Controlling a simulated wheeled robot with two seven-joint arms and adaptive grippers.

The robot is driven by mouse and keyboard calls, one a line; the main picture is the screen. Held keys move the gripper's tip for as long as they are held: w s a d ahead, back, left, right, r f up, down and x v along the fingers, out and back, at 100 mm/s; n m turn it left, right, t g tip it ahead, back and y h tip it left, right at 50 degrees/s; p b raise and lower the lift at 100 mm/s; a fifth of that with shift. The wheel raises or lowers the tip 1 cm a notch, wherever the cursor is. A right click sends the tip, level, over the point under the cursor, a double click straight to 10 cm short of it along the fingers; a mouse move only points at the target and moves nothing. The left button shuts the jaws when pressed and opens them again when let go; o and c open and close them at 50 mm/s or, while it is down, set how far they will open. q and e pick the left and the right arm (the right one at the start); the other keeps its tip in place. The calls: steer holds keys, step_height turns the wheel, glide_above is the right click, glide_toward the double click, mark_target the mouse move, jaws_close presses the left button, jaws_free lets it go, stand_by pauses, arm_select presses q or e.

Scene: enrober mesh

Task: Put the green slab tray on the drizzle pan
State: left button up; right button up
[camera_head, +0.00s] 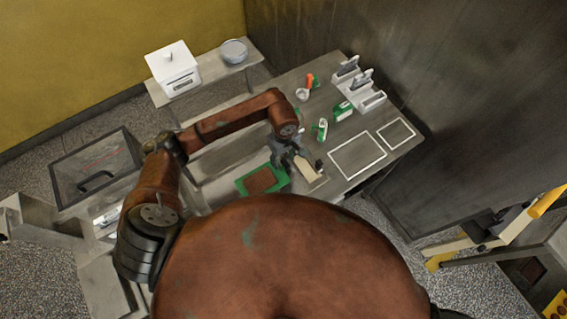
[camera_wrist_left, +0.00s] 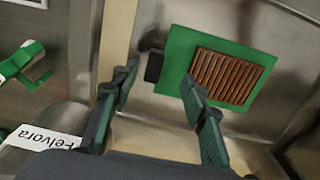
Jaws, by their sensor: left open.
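The green slab tray (camera_head: 283,179) carries a brown slab and lies on a metal surface left of and below my left gripper (camera_head: 298,160) in the head view. In the left wrist view the tray (camera_wrist_left: 180,62) lies flat beyond the fingertips, its ribbed brown slab facing up. My left gripper (camera_wrist_left: 160,90) is open, with nothing between its fingers. Its right fingertip overlaps the tray's near edge in the picture; I cannot tell whether they touch. I cannot tell for sure which surface is the drizzle pan. My right gripper is out of view.
Two white-outlined rectangles (camera_head: 357,157) mark the right of the bench. Green-and-white items (camera_head: 343,110), an orange-handled tool (camera_head: 310,80) and a pale holder (camera_head: 371,100) stand behind. A beige strip (camera_head: 308,169) lies beside the gripper.

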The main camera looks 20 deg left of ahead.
arm_select(q)
step_height(320, 180, up, 8)
steer(key=b, duration=0.1)
stand_by(0.6)
